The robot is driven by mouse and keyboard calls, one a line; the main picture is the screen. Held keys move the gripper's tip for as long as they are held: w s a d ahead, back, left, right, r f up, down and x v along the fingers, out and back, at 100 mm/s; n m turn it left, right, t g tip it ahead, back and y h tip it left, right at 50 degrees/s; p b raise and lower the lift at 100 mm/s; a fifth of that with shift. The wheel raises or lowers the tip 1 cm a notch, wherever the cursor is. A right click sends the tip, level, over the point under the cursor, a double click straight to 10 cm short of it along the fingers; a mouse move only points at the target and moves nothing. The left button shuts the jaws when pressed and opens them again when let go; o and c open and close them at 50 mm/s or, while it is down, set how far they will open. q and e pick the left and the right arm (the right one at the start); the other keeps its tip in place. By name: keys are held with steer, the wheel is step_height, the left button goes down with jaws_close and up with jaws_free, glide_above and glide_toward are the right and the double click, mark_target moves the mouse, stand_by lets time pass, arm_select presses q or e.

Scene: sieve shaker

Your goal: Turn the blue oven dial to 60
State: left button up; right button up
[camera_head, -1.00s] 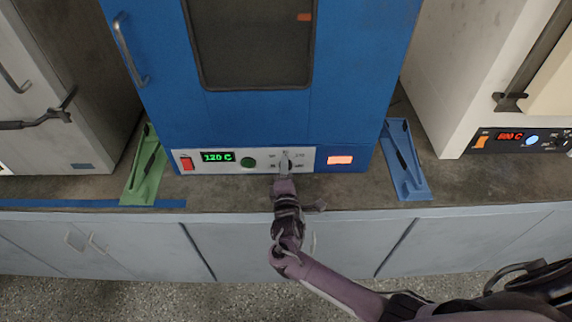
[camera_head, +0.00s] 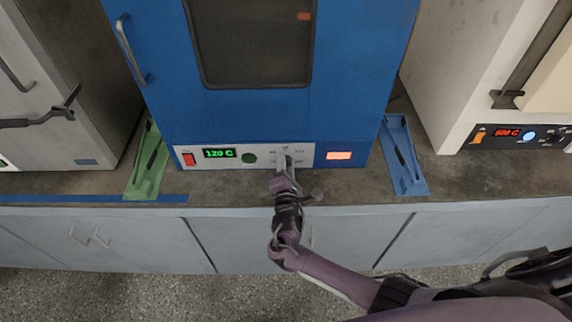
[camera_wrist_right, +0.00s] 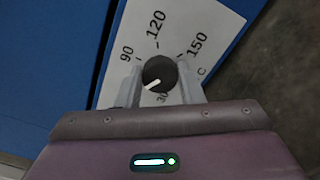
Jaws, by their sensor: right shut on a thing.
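The blue oven (camera_head: 160,100) has a white control panel (camera_head: 268,152) along its lower front. The oven's dial is a round black knob (camera_wrist_right: 160,75) with a white pointer mark, facing lower left in the right wrist view. Around it I read 90, 120 and 150, with a partly covered 30 below; any mark at lower left is hidden by a finger. My right gripper (camera_head: 285,165) is shut on the dial, a finger on each side. The green display (camera_head: 219,153) reads 120 C. My left gripper is not in view.
A red switch (camera_head: 189,160), a green button (camera_head: 249,158) and a lit orange panel (camera_head: 339,156) share the oven front. A green holder (camera_head: 148,172) and a blue holder (camera_head: 404,165) flank the oven. Another oven (camera_head: 480,70) stands at right.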

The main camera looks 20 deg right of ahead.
steer(key=o, duration=1)
steer(key=shift+a, duration=0.1)
steer(key=v, duration=0.7)
steer(key=shift+s+a, duration=0.1)
steer(key=shift+s, duration=0.3)
